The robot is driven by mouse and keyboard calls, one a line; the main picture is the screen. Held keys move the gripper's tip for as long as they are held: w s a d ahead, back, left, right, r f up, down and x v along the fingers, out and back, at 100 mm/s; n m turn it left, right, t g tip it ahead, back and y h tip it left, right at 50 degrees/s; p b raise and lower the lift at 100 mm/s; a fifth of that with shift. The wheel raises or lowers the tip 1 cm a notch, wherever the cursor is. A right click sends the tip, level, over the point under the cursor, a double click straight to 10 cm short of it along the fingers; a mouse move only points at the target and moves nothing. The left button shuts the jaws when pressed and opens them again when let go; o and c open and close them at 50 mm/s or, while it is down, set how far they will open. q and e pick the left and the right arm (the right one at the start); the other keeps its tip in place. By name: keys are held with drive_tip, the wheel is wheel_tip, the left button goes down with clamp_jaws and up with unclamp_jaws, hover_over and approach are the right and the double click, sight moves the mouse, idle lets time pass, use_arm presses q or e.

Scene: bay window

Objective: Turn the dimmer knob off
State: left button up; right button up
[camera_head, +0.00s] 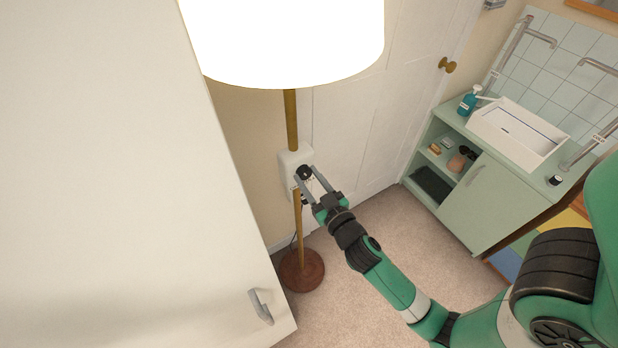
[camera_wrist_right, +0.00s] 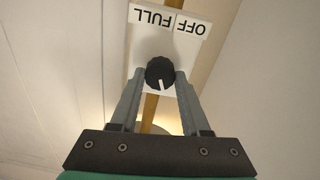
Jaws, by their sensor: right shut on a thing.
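The black dimmer knob (camera_head: 304,172) sits on a white dimmer box (camera_head: 290,158) mounted on the brass pole of a floor lamp. The lamp's white shade (camera_head: 285,35) is brightly lit. In the right wrist view the knob (camera_wrist_right: 160,73) has a white pointer line, and labels reading FULL (camera_wrist_right: 155,18) and OFF (camera_wrist_right: 188,26) appear upside down on the box. My right gripper (camera_head: 307,178) is shut on the knob, one finger on each side; it also shows in the wrist view (camera_wrist_right: 161,80). My left gripper is not in view.
A white cabinet door (camera_head: 110,180) with a metal handle fills the left. The lamp's round base (camera_head: 302,270) stands on the carpet. A green vanity (camera_head: 490,205) with a white sink (camera_head: 515,130) stands at right, beside a white door (camera_head: 370,110).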

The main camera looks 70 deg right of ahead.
clamp_jaws()
drive_tip(key=shift+n, duration=0.3)
drive_tip(key=n, duration=0.4)
drive_tip(key=n+p, duration=0.1)
drive_tip(key=n, duration=0.5)
drive_tip(key=n+p, duration=0.1)
drive_tip(key=n, duration=0.4)
drive_tip(key=shift+n, duration=0.3)
drive_tip(key=n+p, duration=0.1)
drive_tip(key=n, duration=0.4)
drive_tip(key=shift+f+t, duration=0.15)
drive_tip(key=shift+t, duration=0.15)
drive_tip(key=shift+p, duration=0.3)
